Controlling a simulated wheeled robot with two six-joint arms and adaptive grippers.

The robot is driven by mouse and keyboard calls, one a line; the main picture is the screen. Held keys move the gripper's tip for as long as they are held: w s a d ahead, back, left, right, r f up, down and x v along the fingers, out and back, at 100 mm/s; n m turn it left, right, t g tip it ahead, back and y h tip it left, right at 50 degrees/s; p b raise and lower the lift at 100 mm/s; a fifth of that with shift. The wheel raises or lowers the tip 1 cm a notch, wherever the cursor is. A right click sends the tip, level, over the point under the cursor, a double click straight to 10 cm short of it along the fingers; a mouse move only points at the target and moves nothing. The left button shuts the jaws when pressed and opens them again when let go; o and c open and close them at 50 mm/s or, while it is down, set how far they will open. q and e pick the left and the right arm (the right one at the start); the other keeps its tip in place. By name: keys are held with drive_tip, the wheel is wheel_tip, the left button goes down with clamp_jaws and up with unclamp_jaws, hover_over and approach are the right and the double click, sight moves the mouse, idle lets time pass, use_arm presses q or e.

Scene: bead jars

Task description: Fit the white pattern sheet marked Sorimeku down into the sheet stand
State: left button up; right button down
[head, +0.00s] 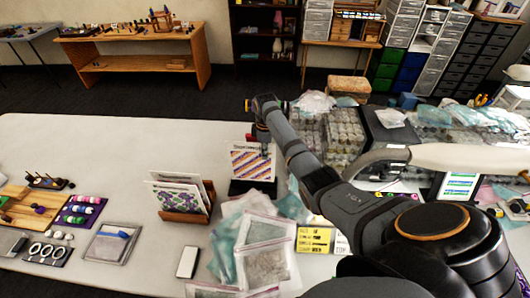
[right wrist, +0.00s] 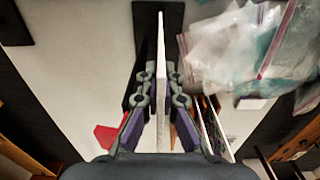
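The white pattern sheet (head: 252,165) stands upright in the head view, with a printed title and orange and purple stripes. The title is too small to read surely. My right gripper (head: 264,138) is at its upper part; in the right wrist view its fingers (right wrist: 160,92) lie on both sides of the sheet, seen edge-on (right wrist: 161,45), and look shut on it. The black sheet stand (head: 240,187) is directly below the sheet; its dark base also shows in the right wrist view (right wrist: 174,14). Whether the lower edge sits in the slot is hard to tell. My left gripper is not in view.
A wooden holder (head: 184,217) with several patterned sheets stands left of the stand. Bead bags (head: 264,267) lie in front and to the right. A white phone-like slab (head: 187,262) lies nearby. Bead jars (head: 343,130) stand at right. The table behind the holder is clear.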

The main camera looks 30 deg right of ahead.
idle(0.3)
drive_tip(key=shift+p, duration=0.45)
drive_tip(key=shift+r, duration=0.1)
idle(0.3)
drive_tip(key=shift+p, duration=0.4)
drive_tip(key=shift+f+b, duration=1.3)
drive_tip(key=shift+f, duration=1.1)
drive_tip(key=c, duration=1.4)
unclamp_jaws()
drive_tip(key=shift+c, duration=0.2)
wheel_tip(320, 180, up, 12)
